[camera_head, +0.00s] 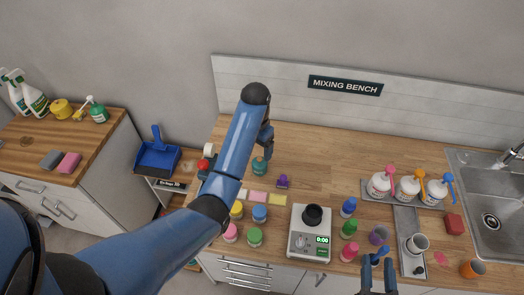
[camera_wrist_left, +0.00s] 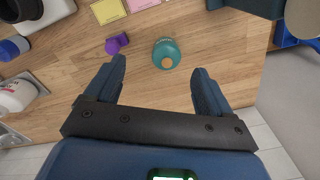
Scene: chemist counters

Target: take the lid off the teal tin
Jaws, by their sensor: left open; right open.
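The teal tin (camera_head: 259,166) stands on the wooden bench, just below my left gripper (camera_head: 266,140) in the head view. In the left wrist view the tin (camera_wrist_left: 160,46) shows as a round teal shape with an orange-tan knob (camera_wrist_left: 167,62) on its lid. My left gripper (camera_wrist_left: 158,75) is open, its fingers apart with nothing between them. The tin lies beyond the fingertips, roughly in line with the gap. My right gripper (camera_head: 377,268) is open and empty at the bottom of the head view, far from the tin.
A purple object (camera_head: 282,181) stands near the tin. Coloured cards (camera_head: 258,196), several jars and a scale (camera_head: 309,232) are nearer the front. Pump bottles (camera_head: 408,187) and a sink (camera_head: 490,220) are at the right. The bench behind the purple object is clear.

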